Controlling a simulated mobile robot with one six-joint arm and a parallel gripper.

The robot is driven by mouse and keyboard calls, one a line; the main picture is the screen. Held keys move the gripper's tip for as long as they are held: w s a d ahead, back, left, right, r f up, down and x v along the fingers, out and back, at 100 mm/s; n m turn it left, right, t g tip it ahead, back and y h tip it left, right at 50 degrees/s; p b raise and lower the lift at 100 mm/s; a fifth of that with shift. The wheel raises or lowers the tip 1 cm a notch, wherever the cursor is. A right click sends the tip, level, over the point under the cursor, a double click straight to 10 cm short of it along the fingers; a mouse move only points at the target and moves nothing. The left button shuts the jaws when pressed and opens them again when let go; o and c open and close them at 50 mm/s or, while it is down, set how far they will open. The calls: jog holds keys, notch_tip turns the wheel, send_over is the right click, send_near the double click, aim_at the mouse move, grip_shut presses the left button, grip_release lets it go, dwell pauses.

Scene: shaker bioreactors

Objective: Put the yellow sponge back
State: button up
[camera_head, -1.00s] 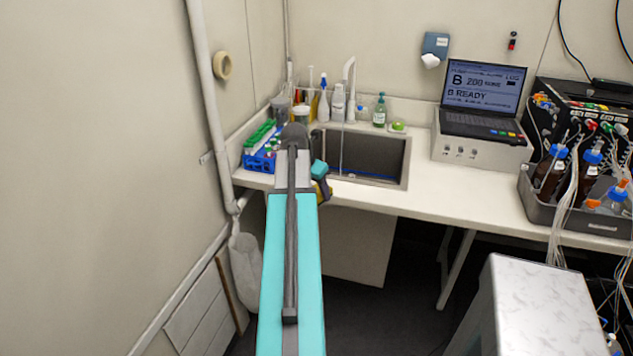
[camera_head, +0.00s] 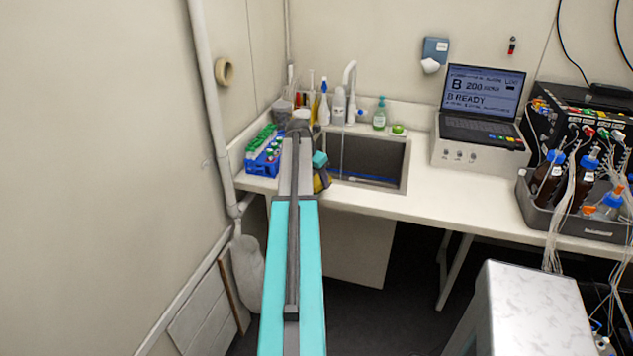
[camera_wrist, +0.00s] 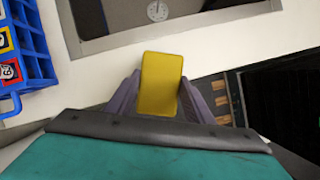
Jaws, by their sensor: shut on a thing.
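The yellow sponge (camera_wrist: 162,84) is upright between the two fingers of my gripper (camera_wrist: 158,95) in the wrist view. The gripper is shut on it. In the wrist view the sponge is over the white counter's front part, near the sink's front rim. In the head view my arm hides most of the gripper, and part of it shows at the sink's left front corner (camera_head: 320,178). I cannot tell how high the sponge is above the counter.
The sink (camera_head: 372,158) lies just beyond. A blue tube rack (camera_head: 262,166) stands close on the left. Bottles, a soap dispenser (camera_head: 379,115) and a green-topped item (camera_head: 398,129) line the back. The counter right of the sink (camera_head: 440,190) is clear.

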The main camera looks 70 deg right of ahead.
aim_at(318, 181)
jog(key=shift+w+d+f+p, duration=0.1)
jog(key=shift+w+d+p, duration=0.15)
jog(key=shift+d, duration=0.45)
jog(key=shift+w+d+f+p, duration=0.1)
jog(key=shift+w+d+p, duration=0.15)
jog(key=shift+d, duration=0.4)
jog(key=shift+w+d+p, duration=0.15)
jog(key=shift+w+d, duration=0.1)
jog(key=shift+d, duration=0.45)
jog(key=shift+f+p, duration=0.9)
jog(key=shift+f, duration=0.85)
jog(key=shift+f, duration=0.15)
jog(key=o, duration=0.9)
jog(key=shift+b+v, duration=1.65)
jog(key=shift+v, duration=4.5)
